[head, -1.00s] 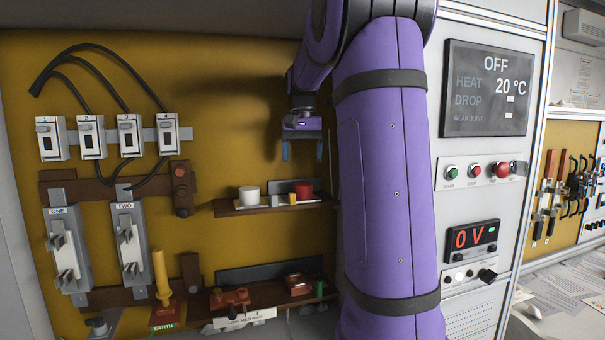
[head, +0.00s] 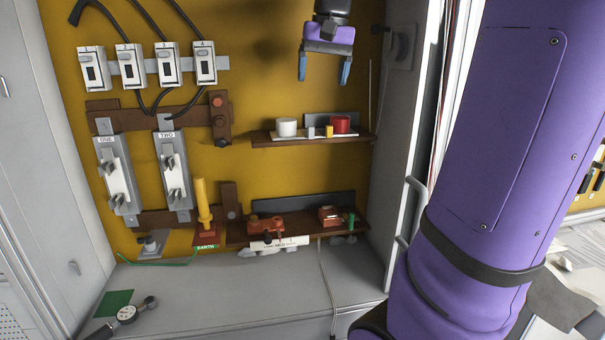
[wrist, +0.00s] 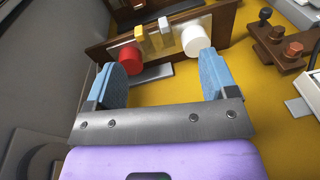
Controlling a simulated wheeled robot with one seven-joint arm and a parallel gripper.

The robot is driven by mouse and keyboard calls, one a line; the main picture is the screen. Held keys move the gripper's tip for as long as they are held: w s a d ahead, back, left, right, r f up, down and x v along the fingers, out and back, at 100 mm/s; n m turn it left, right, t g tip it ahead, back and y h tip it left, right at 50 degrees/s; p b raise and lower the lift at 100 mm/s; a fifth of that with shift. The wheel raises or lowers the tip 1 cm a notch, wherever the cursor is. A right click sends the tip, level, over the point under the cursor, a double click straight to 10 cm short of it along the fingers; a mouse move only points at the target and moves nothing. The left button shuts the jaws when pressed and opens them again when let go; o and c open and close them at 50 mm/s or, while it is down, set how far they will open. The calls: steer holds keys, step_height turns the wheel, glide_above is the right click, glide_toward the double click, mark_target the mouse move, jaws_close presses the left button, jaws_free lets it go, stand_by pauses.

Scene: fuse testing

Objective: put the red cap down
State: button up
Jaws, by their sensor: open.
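The red cap (head: 341,124) sits on the right end of the upper brown shelf (head: 275,141), beside small yellow and pale pieces, with a white cap (head: 287,126) at the shelf's left. My gripper (head: 324,72) is open and empty, above the shelf and apart from the red cap. In the wrist view the red cap (wrist: 131,60) shows beyond the left finger, and the white cap (wrist: 195,40) beyond the right finger. The fingertips of my gripper (wrist: 168,80) are apart with nothing between them.
A lower shelf (head: 236,236) holds red-brown fittings and a green piece. A yellow-handled earth device (head: 203,205) and grey holders marked ONE (head: 120,182) and TWO (head: 174,178) are at left. A cabinet side wall (head: 398,160) stands right of the shelves. The grey ledge (head: 230,290) is mostly clear.

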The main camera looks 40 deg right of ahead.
steer(key=s+a+f+n+t, duration=0.1)
steer(key=s+a+f+n, duration=0.2)
steer(key=s+a+f, duration=0.3)
steer(key=s+a+f+n+t, duration=0.2)
steer(key=s+a+f+n, duration=0.2)
steer(key=a, duration=0.9)
steer(key=s+f, duration=0.3)
steer(key=s, duration=0.1)
steer(key=shift+s+a+t, duration=0.3)
steer(key=shift+s+a, duration=0.05)
steer(key=shift+s, duration=0.05)
